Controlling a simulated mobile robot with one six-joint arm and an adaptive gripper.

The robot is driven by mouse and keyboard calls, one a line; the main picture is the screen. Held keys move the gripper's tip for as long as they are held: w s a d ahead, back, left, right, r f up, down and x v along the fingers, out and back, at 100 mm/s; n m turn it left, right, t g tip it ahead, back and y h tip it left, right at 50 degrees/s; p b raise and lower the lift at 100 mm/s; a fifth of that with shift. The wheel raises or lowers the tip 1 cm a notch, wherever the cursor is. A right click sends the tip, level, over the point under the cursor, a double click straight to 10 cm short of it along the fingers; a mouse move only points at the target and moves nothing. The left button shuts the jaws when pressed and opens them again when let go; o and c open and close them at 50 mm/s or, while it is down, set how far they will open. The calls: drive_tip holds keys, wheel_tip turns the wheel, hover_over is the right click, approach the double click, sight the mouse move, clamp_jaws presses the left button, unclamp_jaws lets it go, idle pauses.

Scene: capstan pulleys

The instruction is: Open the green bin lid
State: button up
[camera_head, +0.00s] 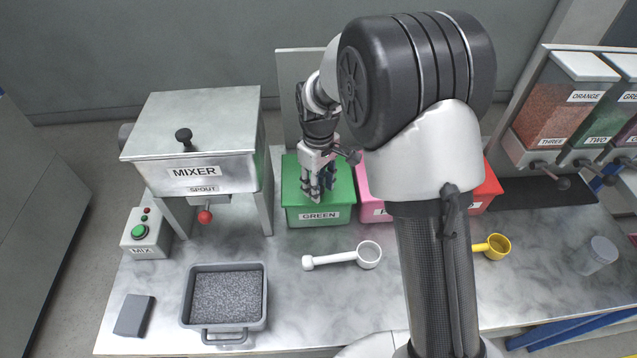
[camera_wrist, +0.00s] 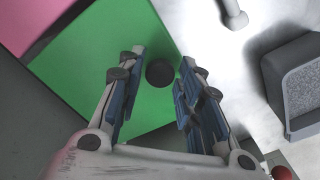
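The green bin (camera_head: 318,212) stands on the counter right of the mixer, with a label reading GREEN on its front. Its lid (camera_wrist: 100,50) looks closed in the wrist view and has a dark round knob (camera_wrist: 160,73). My gripper (camera_head: 322,196) hangs over the bin in the head view and hides part of the lid. In the wrist view my gripper (camera_wrist: 160,80) is open, with its two fingers apart and the knob showing between their tips. I cannot tell whether the fingers touch the knob.
A pink bin (camera_head: 372,208) and a red bin (camera_head: 488,190) stand to the right, partly behind my arm. The mixer (camera_head: 195,165) is on the left. A white scoop (camera_head: 345,257), a grey tray (camera_head: 225,327) and a yellow scoop (camera_head: 492,247) lie in front.

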clamp_jaws()
drive_tip(key=shift+r, duration=0.2)
idle(0.3)
